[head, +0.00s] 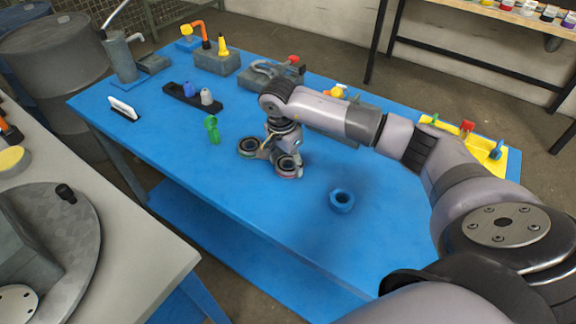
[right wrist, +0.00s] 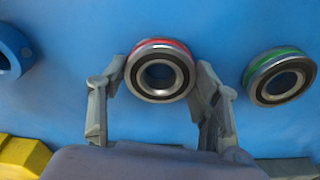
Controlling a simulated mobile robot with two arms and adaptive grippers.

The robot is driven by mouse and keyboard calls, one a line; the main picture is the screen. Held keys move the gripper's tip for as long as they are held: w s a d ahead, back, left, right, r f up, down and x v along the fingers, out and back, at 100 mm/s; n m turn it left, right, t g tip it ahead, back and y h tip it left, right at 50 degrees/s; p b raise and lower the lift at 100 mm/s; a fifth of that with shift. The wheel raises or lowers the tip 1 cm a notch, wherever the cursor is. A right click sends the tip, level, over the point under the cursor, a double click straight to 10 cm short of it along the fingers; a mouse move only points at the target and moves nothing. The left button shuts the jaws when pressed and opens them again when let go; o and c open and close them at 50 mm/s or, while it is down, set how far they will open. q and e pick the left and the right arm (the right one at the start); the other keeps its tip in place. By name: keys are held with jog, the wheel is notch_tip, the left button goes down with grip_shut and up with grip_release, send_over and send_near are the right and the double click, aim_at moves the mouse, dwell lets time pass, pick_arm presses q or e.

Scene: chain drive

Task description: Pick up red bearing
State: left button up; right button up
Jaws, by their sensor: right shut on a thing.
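The red bearing (head: 289,168), a dark metal ring with a red band, is at the middle of the blue table. In the right wrist view the red bearing (right wrist: 160,45) sits between the fingertips of my right gripper (right wrist: 160,80), one finger on each side. My right gripper (head: 283,158) is shut on it, low at the table; I cannot tell if the bearing touches the surface. A green-banded bearing (right wrist: 280,76) lies just beside, apart from the gripper; it also shows in the head view (head: 251,146). My left gripper is not in view.
A blue ring (head: 342,200) lies to the right on the blue table (head: 240,205). A green part (head: 212,129) stands to the left, near a black holder (head: 193,98). A yellow tray (head: 485,146) is at the right. The front of the table is clear.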

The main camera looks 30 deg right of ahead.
jog(key=c, duration=0.6)
jog(key=shift+r, duration=0.1)
notch_tip(320, 180, up, 20)
jog(key=b, duration=0.1)
